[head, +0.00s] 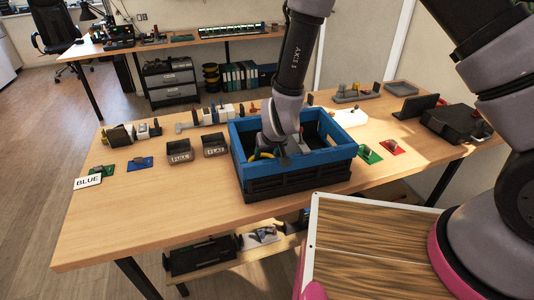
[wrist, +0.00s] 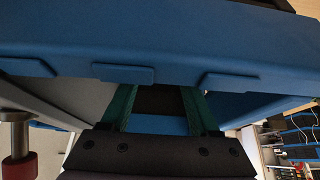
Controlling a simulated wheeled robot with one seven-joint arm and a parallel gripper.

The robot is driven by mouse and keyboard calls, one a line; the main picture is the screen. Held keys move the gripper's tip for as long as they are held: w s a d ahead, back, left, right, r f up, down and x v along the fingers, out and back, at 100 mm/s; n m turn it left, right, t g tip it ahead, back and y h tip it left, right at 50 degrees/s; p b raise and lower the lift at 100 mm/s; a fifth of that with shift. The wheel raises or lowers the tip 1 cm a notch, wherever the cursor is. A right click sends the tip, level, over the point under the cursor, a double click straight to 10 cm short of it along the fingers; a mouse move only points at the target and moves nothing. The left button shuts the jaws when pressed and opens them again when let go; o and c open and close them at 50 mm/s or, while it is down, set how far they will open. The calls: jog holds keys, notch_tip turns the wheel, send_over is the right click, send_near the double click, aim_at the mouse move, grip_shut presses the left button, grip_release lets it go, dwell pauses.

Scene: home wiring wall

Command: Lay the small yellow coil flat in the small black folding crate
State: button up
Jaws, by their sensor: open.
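The small folding crate (head: 297,184) stands on the wooden table in the head view. Its base is black and its upper band and rim are blue. A blue wall of it (wrist: 150,60) fills much of the wrist view. My gripper (head: 282,151) reaches down inside the crate, and its fingers are mostly hidden in the head view. In the wrist view my gripper (wrist: 160,100) shows two green-edged fingers set apart, with no coil visible between them. A bit of yellow, likely the small coil (head: 262,156), shows inside the crate just left of my gripper; whether it lies flat cannot be told.
Two small labelled dark bins (head: 180,157) stand left of the crate. A white card reading BLUE (head: 88,181) lies further left. Green (head: 369,154) and red (head: 391,147) pads lie to the right, with a dark case (head: 455,122) beyond. The front left of the table is clear.

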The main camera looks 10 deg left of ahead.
jog(key=shift+r, duration=0.1)
jog(key=v, duration=1.2)
jog(key=w+d+r+m+y, duration=0.15)
jog(key=w+d+r, duration=0.25)
jog(key=d+r, duration=0.5)
jog(key=w+d+r+m+y, duration=0.1)
jog(key=w+d+r+m, duration=0.35)
jog(key=r, duration=0.85)
jog(key=s+d+r+m+h, duration=0.1)
jog(key=s+d+r, duration=0.2)
jog(key=d, duration=0.4)
jog(key=s+d+r+m+t+h, duration=0.1)
jog(key=s+d+r, duration=0.3)
jog(key=d, duration=0.4)
jog(key=s+d+r+m+t+h, duration=0.1)
jog(key=s+d+r+m, duration=0.1)
jog(key=s+d+r, duration=0.2)
jog(key=s+d, duration=0.1)
jog(key=d, duration=0.2)
jog(key=shift+s+d, duration=0.25)
jog(key=shift+d, duration=0.15)
